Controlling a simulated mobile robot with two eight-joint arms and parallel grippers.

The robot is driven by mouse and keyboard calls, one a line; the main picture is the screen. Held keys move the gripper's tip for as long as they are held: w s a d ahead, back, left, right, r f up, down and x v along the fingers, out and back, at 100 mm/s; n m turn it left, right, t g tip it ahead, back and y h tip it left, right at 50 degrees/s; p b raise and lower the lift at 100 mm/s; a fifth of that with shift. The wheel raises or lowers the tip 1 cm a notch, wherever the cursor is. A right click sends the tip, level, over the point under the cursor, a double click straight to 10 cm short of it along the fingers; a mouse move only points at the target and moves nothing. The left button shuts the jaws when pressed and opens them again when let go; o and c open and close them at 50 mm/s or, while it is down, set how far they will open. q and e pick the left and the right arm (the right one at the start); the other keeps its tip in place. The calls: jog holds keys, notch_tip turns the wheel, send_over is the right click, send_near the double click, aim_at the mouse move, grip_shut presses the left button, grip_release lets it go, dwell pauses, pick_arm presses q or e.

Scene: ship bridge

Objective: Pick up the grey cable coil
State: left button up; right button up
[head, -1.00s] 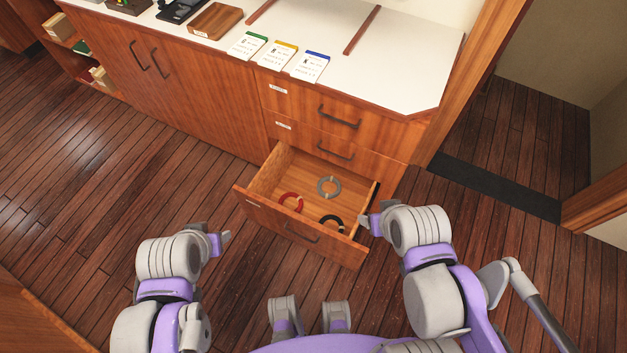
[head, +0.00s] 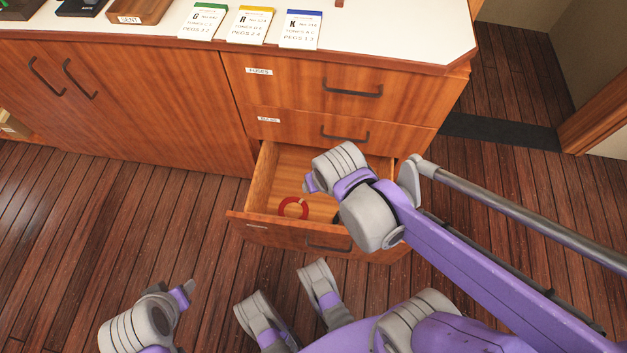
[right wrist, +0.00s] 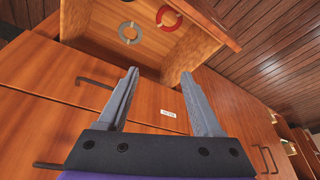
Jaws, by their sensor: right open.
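The grey cable coil (right wrist: 130,33) lies on the floor of the open bottom drawer (head: 270,222) in the right wrist view. In the head view it is hidden behind my right arm. A red coil (head: 293,208) lies in the same drawer; it also shows in the right wrist view (right wrist: 168,17). My right gripper (head: 309,183) is over the drawer in the head view. In the right wrist view its fingers (right wrist: 160,76) are spread and empty, apart from the grey coil. My left gripper (head: 184,291) is over the floor at lower left, away from the drawer; its jaws are unclear.
The wooden cabinet (head: 160,105) has two closed drawers above the open one, with protruding handles (head: 352,91). Green, yellow and blue-topped cards (head: 245,25) lie on the white counter. A wooden tray (head: 139,12) is at the back left. The wooden floor left of the drawer is clear.

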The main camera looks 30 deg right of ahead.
jog(key=w+d+f+m+g+h+b, duration=0.1)
jog(key=w+d+f+m, duration=0.35)
jog(key=w+f, duration=0.45)
jog(key=w+d+f+m+g+h+b, duration=0.1)
jog(key=w+d+f+m, duration=0.5)
jog(key=f, duration=0.6)
jog(key=d+f+m, duration=0.1)
jog(key=d+f, duration=0.1)
jog(key=f, duration=0.6)
jog(key=d+f+m+h, duration=0.1)
jog(key=d+f+m, duration=0.1)
jog(key=f, duration=0.7)
jog(key=d+f+m+g+h+b, duration=0.1)
jog(key=d+f, duration=0.2)
jog(key=f, duration=0.5)
jog(key=shift+w+f, duration=0.25)
jog(key=shift+w, duration=0.1)
jog(key=b+x, duration=0.1)
jog(key=x, duration=0.1)
jog(key=b+x, duration=0.1)
jog(key=x, duration=0.2)
jog(key=shift+s+f, duration=0.2)
jog(key=shift+f, duration=0.2)
pick_arm(q)
notch_tip(320, 180, down, 6)
jog(key=shift+w+f, duration=0.25)
jog(key=shift+w, duration=0.2)
pick_arm(e)
grip_shut()
